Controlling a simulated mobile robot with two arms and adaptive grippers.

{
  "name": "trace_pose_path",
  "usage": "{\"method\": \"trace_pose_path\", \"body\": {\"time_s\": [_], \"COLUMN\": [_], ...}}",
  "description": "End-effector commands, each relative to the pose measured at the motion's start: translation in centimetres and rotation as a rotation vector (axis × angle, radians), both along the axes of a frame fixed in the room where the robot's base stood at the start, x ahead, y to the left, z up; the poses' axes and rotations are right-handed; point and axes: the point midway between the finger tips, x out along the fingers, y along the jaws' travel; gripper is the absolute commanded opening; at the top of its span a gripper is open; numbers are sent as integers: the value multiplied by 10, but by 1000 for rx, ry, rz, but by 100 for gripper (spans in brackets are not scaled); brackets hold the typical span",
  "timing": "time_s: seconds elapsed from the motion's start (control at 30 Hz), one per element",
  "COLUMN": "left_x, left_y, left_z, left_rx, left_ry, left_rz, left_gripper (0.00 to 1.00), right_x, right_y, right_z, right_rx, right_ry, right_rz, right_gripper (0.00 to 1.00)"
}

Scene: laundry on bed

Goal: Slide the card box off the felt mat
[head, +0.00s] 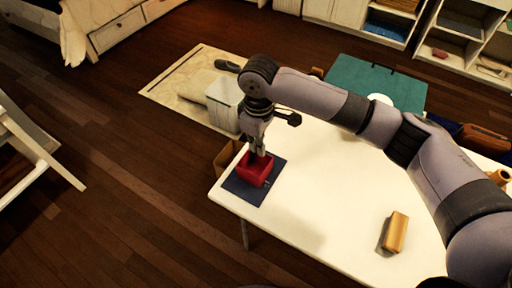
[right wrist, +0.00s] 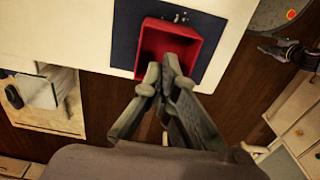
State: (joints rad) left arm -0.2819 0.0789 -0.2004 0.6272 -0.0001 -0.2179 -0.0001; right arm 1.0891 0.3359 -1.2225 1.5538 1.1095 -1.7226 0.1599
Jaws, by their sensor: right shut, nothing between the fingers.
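The card box (head: 246,178) is a red, open-topped box. It sits on the dark blue felt mat (head: 240,190) at the left corner of the white table. In the right wrist view the box (right wrist: 192,42) also lies over the mat (right wrist: 124,40), toward one edge of it. My right gripper (head: 258,152) points down at the box, with its fingertips at or just inside the box opening. In the right wrist view the fingers (right wrist: 171,68) are closed together with nothing between them. I cannot tell whether they touch the box wall.
The white table (head: 318,196) is clear right of the mat. A yellow-brown block (head: 396,232) lies near its front. A pale bin (head: 222,104) stands beyond the far left edge. A teal surface (head: 378,82) and shelves are farther back. The table's left edge is close to the mat.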

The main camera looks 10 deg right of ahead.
Motion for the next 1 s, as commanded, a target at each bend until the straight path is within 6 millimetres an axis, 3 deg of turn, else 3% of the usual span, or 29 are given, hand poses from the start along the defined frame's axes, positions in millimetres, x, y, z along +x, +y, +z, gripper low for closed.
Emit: {"method": "trace_pose_path", "body": {"time_s": [0.17,0.43,0.7,0.8,1.0], "left_x": [-14,-38,-16,-8,-11], "left_y": [1,2,1,0,1], "left_z": [0,1,3,4,3], "left_rx": [1,5,2,0,1], "left_ry": [19,54,24,10,14], "left_rz": [0,0,0,0,0], "left_gripper": [40,40,40,40,40], "right_x": [-1,-1,-1,-1,-1], "right_y": [-1,0,0,0,0], "right_z": [-21,-70,-96,-99,-99], "right_rx": [-3,-3,-1,-1,-1], "right_ry": [4,3,0,0,0], "right_rz": [0,0,1,1,1], "right_gripper": [0,0,0,0,0]}}
